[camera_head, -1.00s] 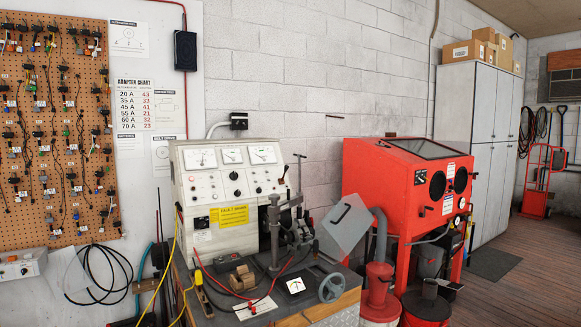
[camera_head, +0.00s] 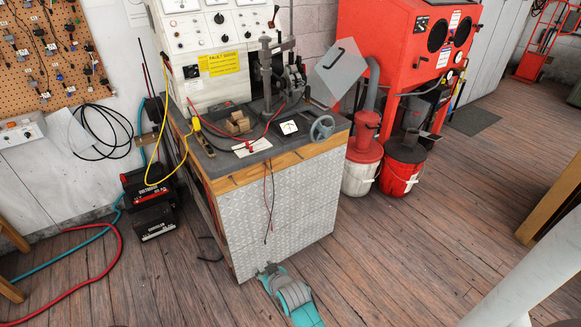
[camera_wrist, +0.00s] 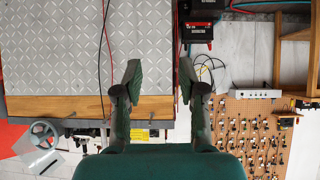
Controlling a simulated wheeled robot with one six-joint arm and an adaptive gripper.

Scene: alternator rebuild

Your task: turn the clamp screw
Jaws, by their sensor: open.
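On the test bench (camera_head: 262,172) stands a grey clamp post (camera_head: 267,80) with a horizontal bar across its top. It holds a metal alternator-like part (camera_head: 294,78). A thin upright rod with a dark T-shaped top (camera_head: 274,14) rises behind it; I cannot tell for certain which piece is the clamp screw. A grey handwheel (camera_head: 322,128) sits at the bench's front right corner and also shows in the wrist view (camera_wrist: 43,132). My gripper (camera_wrist: 160,72) is open and empty, low in front of the bench's tread-plate panel (camera_head: 280,215), well apart from the clamp.
Red and black leads (camera_head: 268,205) hang down the panel. Batteries (camera_head: 150,195) and hoses (camera_head: 85,225) lie left.

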